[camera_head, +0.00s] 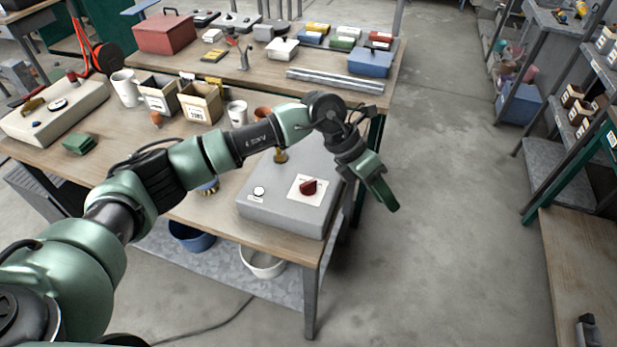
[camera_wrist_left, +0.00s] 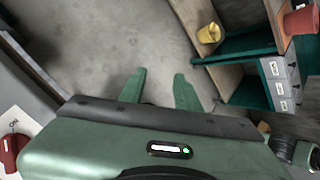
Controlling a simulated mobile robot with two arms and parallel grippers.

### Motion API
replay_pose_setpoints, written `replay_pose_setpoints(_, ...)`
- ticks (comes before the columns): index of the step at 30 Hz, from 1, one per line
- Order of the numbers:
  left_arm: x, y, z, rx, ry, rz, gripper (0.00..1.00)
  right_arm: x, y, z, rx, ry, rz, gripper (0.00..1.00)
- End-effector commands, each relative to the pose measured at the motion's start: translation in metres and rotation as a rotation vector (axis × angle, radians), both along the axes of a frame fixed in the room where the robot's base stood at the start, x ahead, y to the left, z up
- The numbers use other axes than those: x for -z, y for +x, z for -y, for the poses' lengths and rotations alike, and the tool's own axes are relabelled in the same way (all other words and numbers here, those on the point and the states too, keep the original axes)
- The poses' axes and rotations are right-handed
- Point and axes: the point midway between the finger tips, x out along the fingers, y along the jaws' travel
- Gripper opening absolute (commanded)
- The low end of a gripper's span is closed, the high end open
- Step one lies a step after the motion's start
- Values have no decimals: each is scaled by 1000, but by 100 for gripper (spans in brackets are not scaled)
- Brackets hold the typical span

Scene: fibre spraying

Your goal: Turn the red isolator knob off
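The red isolator knob (camera_head: 309,187) sits on a white plate on the sloped top of a grey box (camera_head: 262,211) at the near right corner of the workbench. The knob also shows in the left wrist view (camera_wrist_left: 12,150), cut off at the lower left, with what looks like an "ON" mark above it. My left gripper (camera_head: 388,197) hangs to the right of the box, past the bench edge and apart from the knob. In the wrist view its two fingers (camera_wrist_left: 160,80) stand apart with nothing between them. My right gripper is not visible.
The box also carries a white round button (camera_head: 259,192) and a yellow-topped part (camera_head: 280,155). Cartons (camera_head: 200,103), cups and a cream box (camera_head: 50,112) stand left on the bench. Open floor (camera_head: 450,180) lies to the right, before shelving (camera_head: 575,110).

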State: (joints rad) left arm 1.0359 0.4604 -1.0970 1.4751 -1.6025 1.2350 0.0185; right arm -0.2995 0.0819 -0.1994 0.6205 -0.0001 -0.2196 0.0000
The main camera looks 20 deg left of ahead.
Motion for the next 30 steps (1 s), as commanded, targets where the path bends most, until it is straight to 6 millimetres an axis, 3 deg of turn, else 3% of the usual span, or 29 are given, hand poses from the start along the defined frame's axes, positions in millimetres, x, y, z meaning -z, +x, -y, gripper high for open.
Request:
replay_pose_setpoints(1,3,18,-41,-2,162,23,33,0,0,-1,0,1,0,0)
replay_pose_setpoints(3,3,34,-90,-11,349,30,33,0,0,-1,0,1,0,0)
replay_pose_setpoints(6,-5,47,-144,-38,539,25,33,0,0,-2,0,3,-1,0)
replay_pose_setpoints(9,-11,52,-173,-58,638,14,33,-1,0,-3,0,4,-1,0)
replay_pose_setpoints(14,-3,52,-183,-65,674,7,33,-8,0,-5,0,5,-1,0)
replay_pose_setpoints(24,49,52,-181,-64,669,6,33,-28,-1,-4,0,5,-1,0)
replay_pose_setpoints(30,63,52,-181,-63,668,9,33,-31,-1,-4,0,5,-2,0)
